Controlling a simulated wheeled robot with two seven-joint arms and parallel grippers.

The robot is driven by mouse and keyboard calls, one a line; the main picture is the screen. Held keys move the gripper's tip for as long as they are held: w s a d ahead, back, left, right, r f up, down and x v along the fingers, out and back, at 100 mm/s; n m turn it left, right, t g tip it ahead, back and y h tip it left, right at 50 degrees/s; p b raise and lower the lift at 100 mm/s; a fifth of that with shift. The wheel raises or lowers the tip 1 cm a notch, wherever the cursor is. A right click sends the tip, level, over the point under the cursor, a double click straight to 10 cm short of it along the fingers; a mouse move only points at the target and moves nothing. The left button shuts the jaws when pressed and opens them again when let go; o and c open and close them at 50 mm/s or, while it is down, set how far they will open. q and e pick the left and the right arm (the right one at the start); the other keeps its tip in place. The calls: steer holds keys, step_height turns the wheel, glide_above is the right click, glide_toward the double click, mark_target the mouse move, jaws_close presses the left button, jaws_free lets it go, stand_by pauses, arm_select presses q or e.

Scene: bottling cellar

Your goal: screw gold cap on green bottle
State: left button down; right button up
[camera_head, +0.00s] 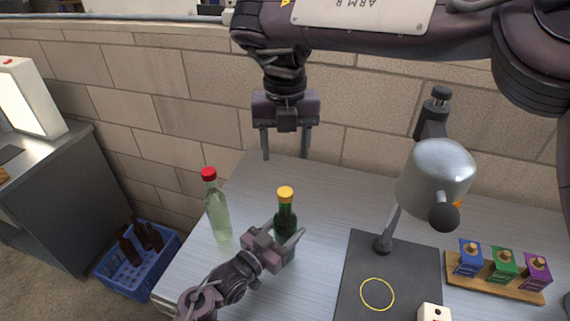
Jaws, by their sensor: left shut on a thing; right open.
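The dark green bottle (285,216) stands upright on the metal table near its left side. A gold cap (285,193) sits on top of its neck; I cannot tell how tight it is. My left gripper (287,234) is shut on the green bottle's body and hides its lower part. My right gripper (286,150) hangs from above, behind and above the bottle in the picture. Its two fingers point down, apart, with nothing between them.
A pale bottle with a red cap (217,210) stands left of the green one. A grey mat with a yellow ring (377,293), a silver lamp-like device (435,178) and a wooden rack (495,290) with three small boxes are on the right. A blue crate (136,272) is on the floor.

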mark_target(277, 237)
steer(key=shift+r, duration=0.55)
arm_select(q)
steer(key=shift+c, duration=2.4)
jaws_free()
steer(key=shift+s+a, duration=0.1)
steer(key=b+v, duration=0.2)
steer(key=v, duration=0.5)
steer(key=shift+s+a, duration=0.15)
steer(key=shift+a, duration=0.05)
arm_select(e)
steer(key=shift+f, duration=0.95)
